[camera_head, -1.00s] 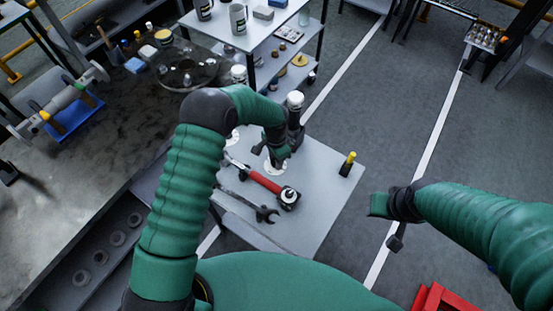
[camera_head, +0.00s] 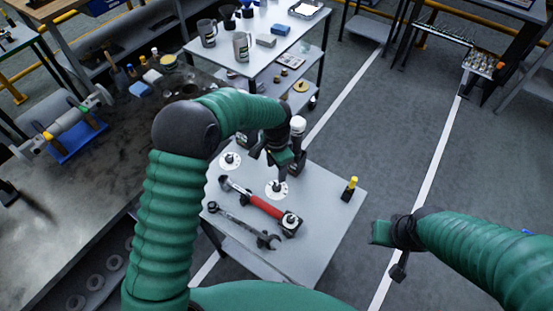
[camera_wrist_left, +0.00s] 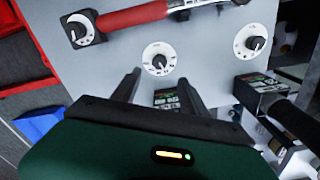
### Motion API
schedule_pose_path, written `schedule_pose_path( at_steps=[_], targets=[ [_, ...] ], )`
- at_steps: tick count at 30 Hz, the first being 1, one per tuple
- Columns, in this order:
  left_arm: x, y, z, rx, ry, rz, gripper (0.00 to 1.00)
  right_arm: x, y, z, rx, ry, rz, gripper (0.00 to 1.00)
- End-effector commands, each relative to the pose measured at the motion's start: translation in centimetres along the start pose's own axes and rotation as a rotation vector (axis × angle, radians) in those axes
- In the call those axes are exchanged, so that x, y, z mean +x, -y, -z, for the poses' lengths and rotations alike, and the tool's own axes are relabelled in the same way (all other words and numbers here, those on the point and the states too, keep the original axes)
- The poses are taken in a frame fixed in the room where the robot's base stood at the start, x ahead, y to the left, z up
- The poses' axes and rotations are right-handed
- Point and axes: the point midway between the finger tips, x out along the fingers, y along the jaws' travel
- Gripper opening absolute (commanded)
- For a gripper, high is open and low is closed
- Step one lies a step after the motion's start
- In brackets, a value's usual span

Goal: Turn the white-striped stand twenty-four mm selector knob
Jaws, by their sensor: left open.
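Two white round dials with black knobs lie on the grey stand (camera_head: 325,205). The middle dial (camera_head: 276,189) is just in front of my left gripper (camera_head: 279,174); the other dial (camera_head: 230,160) is farther left. In the left wrist view the middle dial (camera_wrist_left: 159,59) lies just beyond the open, empty fingers (camera_wrist_left: 160,82), apart from them. The other dial (camera_wrist_left: 250,41) is to the right there. Its knob and the middle one look black with a light mark; their sizes cannot be read. My right gripper (camera_head: 398,262) hangs beside the stand; its fingers are unclear.
A red-handled tool (camera_head: 265,207) with a square head and a dark wrench (camera_head: 240,226) lie near the stand's front. A black device with a white top (camera_head: 297,127) stands close behind my left gripper. A yellow-topped item (camera_head: 350,188) is at the right edge.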

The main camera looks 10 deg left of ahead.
Motion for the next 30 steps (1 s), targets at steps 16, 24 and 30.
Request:
schedule_pose_path(
  at_steps=[16, 24, 30],
  targets=[
    [-6.1, 0.0, 0.0, 0.001, 0.001, -0.002, 0.52, 0.3, 0.0, -0.1, 0.000, 0.000, 0.000, 0.36],
    [-6.1, 0.0, -0.1, -0.003, 0.001, 0.000, 0.52, 0.3, 0.0, -0.1, 0.000, 0.000, 0.000, 0.36],
    [-7.5, -1.8, -5.0, -0.183, -0.036, 0.045, 0.52, 0.3, 0.0, -0.1, 0.000, 0.000, 0.000, 0.36]
  ],
)
